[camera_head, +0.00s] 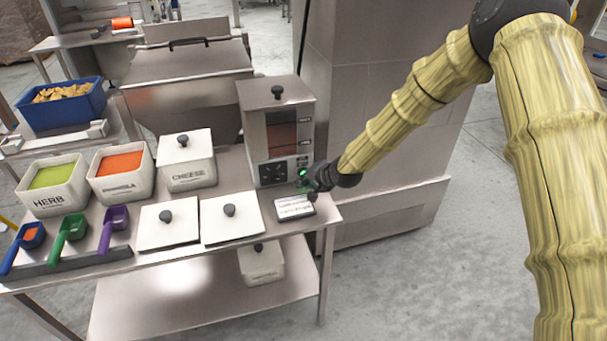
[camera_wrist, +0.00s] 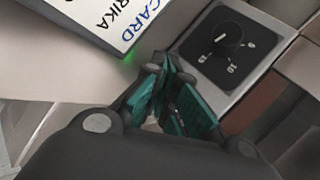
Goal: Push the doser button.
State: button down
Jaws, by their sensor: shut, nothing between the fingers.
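The doser (camera_head: 277,92) is a grey metal box with a dark-knobbed lid and a reddish window, at the back right of the table. Its lower front carries a black dial panel (camera_head: 272,172), also large in the wrist view (camera_wrist: 226,47). A green glow (camera_head: 303,172) shows right of the dial. My gripper (camera_head: 306,181) is shut and empty, with its fingertips close to this glow. In the wrist view my gripper (camera_wrist: 160,72) points at the doser front beside the dial. The button itself is not clearly visible, and I cannot tell whether the fingertips touch it.
A small white card stand (camera_head: 294,207) sits below my gripper; its lettered card (camera_wrist: 110,20) shows in the wrist view. White lids (camera_head: 231,219), a CHEESE tub (camera_head: 187,162), open herb and paprika tubs (camera_head: 122,172) and coloured scoops lie left. A tall grey cabinet (camera_head: 375,150) stands right.

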jog(key=shift+w, duration=0.1)
dwell(0.3)
jog(key=shift+w+a, duration=0.15)
jog(key=shift+w, duration=0.2)
jog(key=shift+s, duration=0.45)
dwell(0.5)
jog(key=shift+s+d+p, duration=0.25)
jog(key=shift+s+d, duration=0.1)
jog(key=shift+s, duration=0.6)
jog(key=shift+s+d+p, duration=0.2)
jog(key=shift+s+d, duration=0.15)
jog(key=shift+s, duration=0.6)
jog(key=shift+s+d+p, duration=0.25)
jog(key=shift+s+d, duration=0.1)
jog(key=shift+s, duration=0.6)
jog(key=shift+r, duration=0.1)
